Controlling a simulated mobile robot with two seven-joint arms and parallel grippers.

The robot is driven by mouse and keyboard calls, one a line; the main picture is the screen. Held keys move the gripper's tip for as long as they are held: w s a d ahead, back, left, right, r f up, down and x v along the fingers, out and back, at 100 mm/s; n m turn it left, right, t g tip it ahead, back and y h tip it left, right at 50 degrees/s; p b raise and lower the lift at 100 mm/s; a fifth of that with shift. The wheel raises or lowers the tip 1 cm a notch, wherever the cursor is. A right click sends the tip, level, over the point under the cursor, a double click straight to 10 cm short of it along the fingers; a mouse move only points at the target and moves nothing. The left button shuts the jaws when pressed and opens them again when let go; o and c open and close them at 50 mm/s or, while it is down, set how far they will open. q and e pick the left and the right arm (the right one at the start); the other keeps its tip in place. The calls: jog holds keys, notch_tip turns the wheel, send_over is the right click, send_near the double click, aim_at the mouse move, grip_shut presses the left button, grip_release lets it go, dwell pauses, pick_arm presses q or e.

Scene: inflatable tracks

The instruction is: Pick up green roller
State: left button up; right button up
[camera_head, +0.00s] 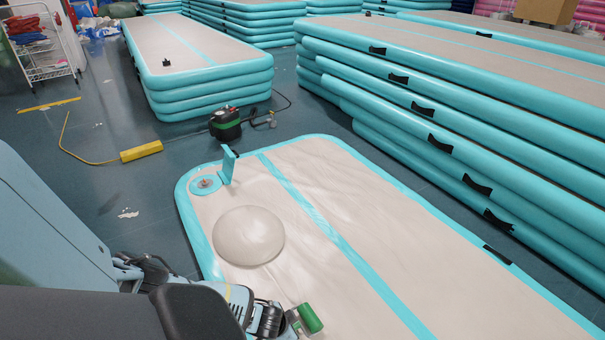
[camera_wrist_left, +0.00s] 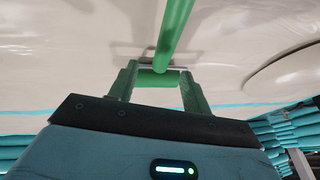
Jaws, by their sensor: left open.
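The green roller (camera_head: 311,318) shows as a short green cylinder at the bottom of the head view, on or just above the pale inflatable track. My left gripper (camera_head: 292,320) is right beside it, at the end of the arm from the lower left. In the left wrist view, a long green bar (camera_wrist_left: 175,30) runs up to the top edge. A short green cross piece (camera_wrist_left: 158,79) lies in the gap of the open left gripper (camera_wrist_left: 159,68). I cannot tell whether the fingers touch it. My right gripper is not in view.
The inflatable track (camera_head: 365,230) carries a round pale disc (camera_head: 249,236) and an upright teal piece (camera_head: 228,165). Stacked tracks (camera_head: 440,110) stand at right and behind. A black pump (camera_head: 225,124) and a yellow block (camera_head: 141,151) sit on the floor. The track's middle is clear.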

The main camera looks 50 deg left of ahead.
aim_at(314, 325)
pick_arm(q)
jog(key=shift+b+x, duration=1.7)
jog(key=shift+x, duration=0.45)
jog(key=shift+w+a+f+b, duration=0.15)
jog(key=shift+a+f+b, duration=0.05)
jog(key=shift+f+b, duration=0.2)
jog(key=c, duration=0.4)
grip_shut()
